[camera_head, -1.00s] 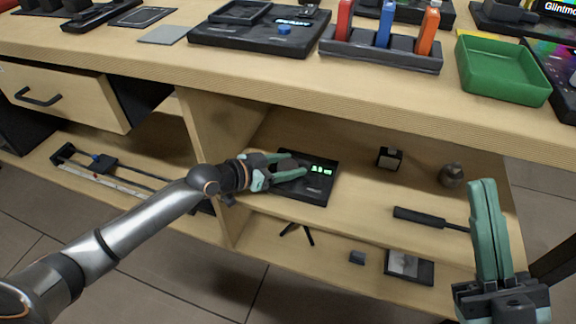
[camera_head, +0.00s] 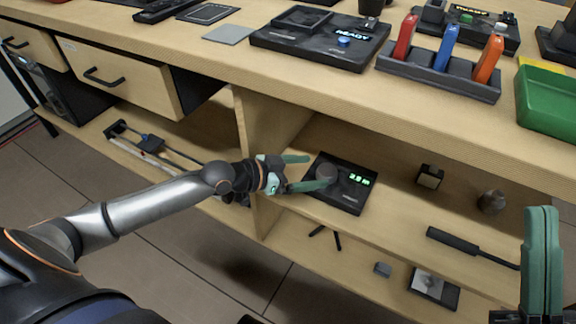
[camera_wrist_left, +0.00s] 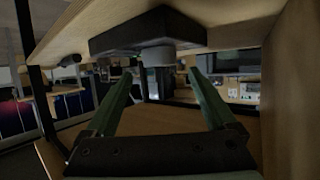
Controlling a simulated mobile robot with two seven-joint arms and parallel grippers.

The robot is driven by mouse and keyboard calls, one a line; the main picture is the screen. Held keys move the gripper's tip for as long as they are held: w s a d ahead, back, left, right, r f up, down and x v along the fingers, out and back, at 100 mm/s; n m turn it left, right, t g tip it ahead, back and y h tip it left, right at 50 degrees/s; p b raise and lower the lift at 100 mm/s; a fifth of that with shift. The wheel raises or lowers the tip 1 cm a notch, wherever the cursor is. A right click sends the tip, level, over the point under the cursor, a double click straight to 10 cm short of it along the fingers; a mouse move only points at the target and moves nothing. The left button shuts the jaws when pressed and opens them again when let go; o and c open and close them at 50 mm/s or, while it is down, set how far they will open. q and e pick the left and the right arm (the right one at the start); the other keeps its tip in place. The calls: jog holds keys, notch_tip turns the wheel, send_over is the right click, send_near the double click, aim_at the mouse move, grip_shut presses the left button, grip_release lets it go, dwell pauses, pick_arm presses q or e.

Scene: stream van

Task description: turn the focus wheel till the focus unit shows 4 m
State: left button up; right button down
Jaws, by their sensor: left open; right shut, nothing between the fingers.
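The focus unit (camera_head: 343,199) is a flat black box on the shelf under the counter. Its green display (camera_head: 359,179) is lit; the digits are too small to read surely. The grey round focus wheel (camera_head: 326,173) stands on it, left of the display. My left gripper (camera_head: 311,171) is open at the left side of the wheel, its fingers pointing toward it. In the left wrist view the wheel (camera_wrist_left: 158,56) shows in the gap near the fingertips, under the dark unit (camera_wrist_left: 150,33); contact cannot be told. My right gripper (camera_head: 543,212) is shut and empty at the lower right.
A vertical panel (camera_head: 253,150) stands left of the unit. A small black box (camera_head: 430,176), a round brown object (camera_head: 491,202) and a black-handled tool (camera_head: 453,241) lie to the right on the shelf. The counter edge overhangs above.

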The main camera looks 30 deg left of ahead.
pick_arm(q)
jog(key=p+v, duration=0.1)
jog(key=v, duration=0.4)
jog(key=shift+s+a+r, duration=0.15)
jog(key=shift+s+a, duration=0.05)
jog(key=shift+s+a+r+p, duration=0.15)
jog(key=shift+s+a+p, duration=0.1)
jog(key=shift+s+p, duration=0.15)
